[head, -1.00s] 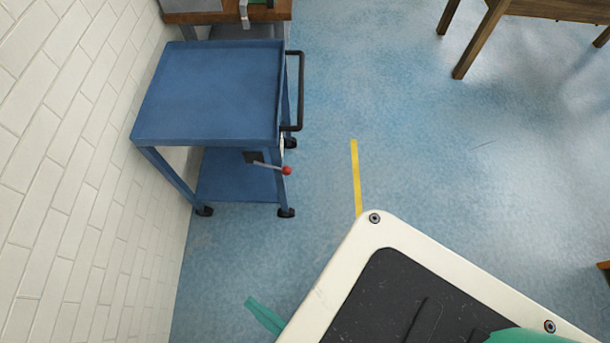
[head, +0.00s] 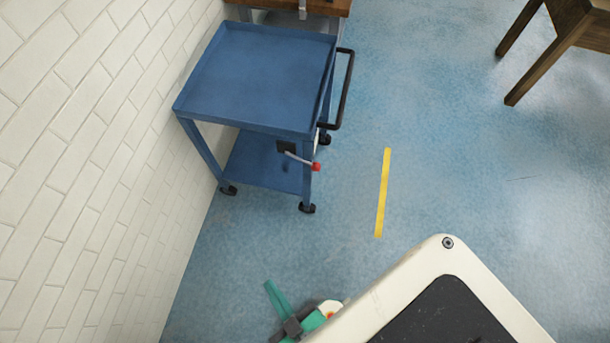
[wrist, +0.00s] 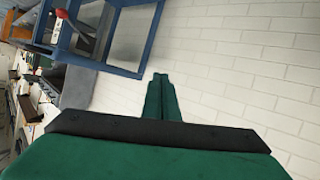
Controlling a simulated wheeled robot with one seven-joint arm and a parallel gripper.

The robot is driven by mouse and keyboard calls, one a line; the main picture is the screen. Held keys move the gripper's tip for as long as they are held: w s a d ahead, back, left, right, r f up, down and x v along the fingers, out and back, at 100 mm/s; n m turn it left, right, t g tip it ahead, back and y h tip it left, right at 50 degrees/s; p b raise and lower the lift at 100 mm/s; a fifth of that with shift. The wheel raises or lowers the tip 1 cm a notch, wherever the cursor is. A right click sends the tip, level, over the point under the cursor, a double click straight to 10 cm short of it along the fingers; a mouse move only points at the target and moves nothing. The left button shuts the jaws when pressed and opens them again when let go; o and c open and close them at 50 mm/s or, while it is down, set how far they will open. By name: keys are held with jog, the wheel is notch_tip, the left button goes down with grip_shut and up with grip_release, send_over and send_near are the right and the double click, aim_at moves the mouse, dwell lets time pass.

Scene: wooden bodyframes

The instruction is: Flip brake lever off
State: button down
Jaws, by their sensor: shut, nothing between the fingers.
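The brake lever (head: 302,159) is a thin grey rod with a red knob at its end, on a dark plate at the near side of the blue cart (head: 262,75). In the head view the rod slopes down to the right. The lever's red knob also shows in the wrist view (wrist: 62,13) at the upper left, by the cart's blue frame (wrist: 115,68). My green gripper (head: 270,288) is low in the head view, well apart from the lever. Its fingers show together in the wrist view (wrist: 161,78), shut and empty, with white wall behind them.
A white brick wall (head: 80,150) runs along the left, close to the cart. A black handle (head: 347,90) sticks out on the cart's right side. A wooden table (head: 565,45) stands at the upper right. Blue floor with a yellow stripe (head: 383,195) is clear between.

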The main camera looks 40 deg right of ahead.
notch_tip(320, 180, down, 18)
jog(key=w+d+n+g+h, duration=0.2)
jog(key=d+n+g, duration=0.1)
jog(key=g, duration=0.1)
jog(key=w+d+f+n+g+h, duration=0.25)
jog(key=w+d+f+h, duration=0.25)
jog(key=d+f, duration=0.45)
jog(key=w+d+f+n+h, duration=0.1)
jog(key=w+d+n+h, duration=0.1)
jog(key=w+d+h, duration=0.4)
jog(key=w+r+n+t+h, duration=0.2)
jog(key=w+r+h, duration=0.2)
jog(key=w+r, duration=0.5)
jog(key=w+d, duration=0.1)
jog(key=w, duration=0.2)
jog(key=shift+w+r, duration=0.25)
jog(key=shift+r, duration=0.05)
